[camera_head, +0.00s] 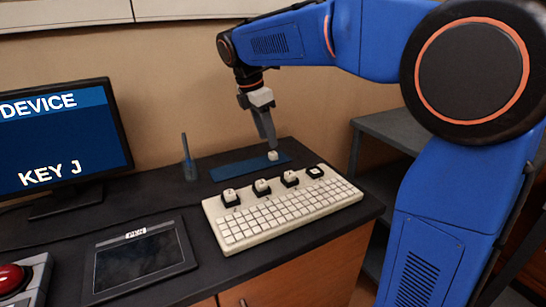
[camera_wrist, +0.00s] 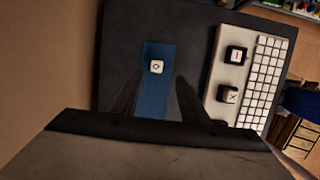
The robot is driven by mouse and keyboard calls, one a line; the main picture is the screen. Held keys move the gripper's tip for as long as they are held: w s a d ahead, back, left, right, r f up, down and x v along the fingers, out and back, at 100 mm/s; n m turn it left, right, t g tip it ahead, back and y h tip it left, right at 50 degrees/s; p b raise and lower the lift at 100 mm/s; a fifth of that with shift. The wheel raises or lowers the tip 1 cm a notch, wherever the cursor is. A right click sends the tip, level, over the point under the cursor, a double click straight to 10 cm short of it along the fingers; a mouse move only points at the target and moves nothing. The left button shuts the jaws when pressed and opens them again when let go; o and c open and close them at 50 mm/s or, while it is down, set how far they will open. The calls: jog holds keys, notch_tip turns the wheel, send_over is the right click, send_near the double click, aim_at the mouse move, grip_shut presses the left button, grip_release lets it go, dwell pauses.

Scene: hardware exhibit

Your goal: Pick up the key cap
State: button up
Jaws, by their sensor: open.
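A small white key cap (camera_head: 273,155) lies on a blue mat (camera_head: 228,170) behind the keyboard. It also shows in the wrist view (camera_wrist: 156,67), with a dark mark on its top. My gripper (camera_head: 270,143) is just above the key cap in the head view, pointing down. In the wrist view my open gripper (camera_wrist: 156,88) has one finger on each side of the mat, and the key cap shows between and beyond the fingertips. Nothing is between the fingers that I can see.
A white keyboard (camera_head: 285,211) has several raised keys on dark sockets along its back edge; it lies right of my fingers in the wrist view. A pen holder (camera_head: 190,170), a tablet (camera_head: 139,260), a monitor (camera_head: 62,140) and a red button (camera_head: 11,278) stand to the left.

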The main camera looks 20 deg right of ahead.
aim_at(273, 153)
jog(key=shift+w+x, duration=0.2)
jog(key=shift+x, duration=1.4)
jog(key=shift+w+x, duration=0.25)
jog(key=shift+x, duration=1.3)
jog(key=shift+d, duration=0.15)
grip_shut()
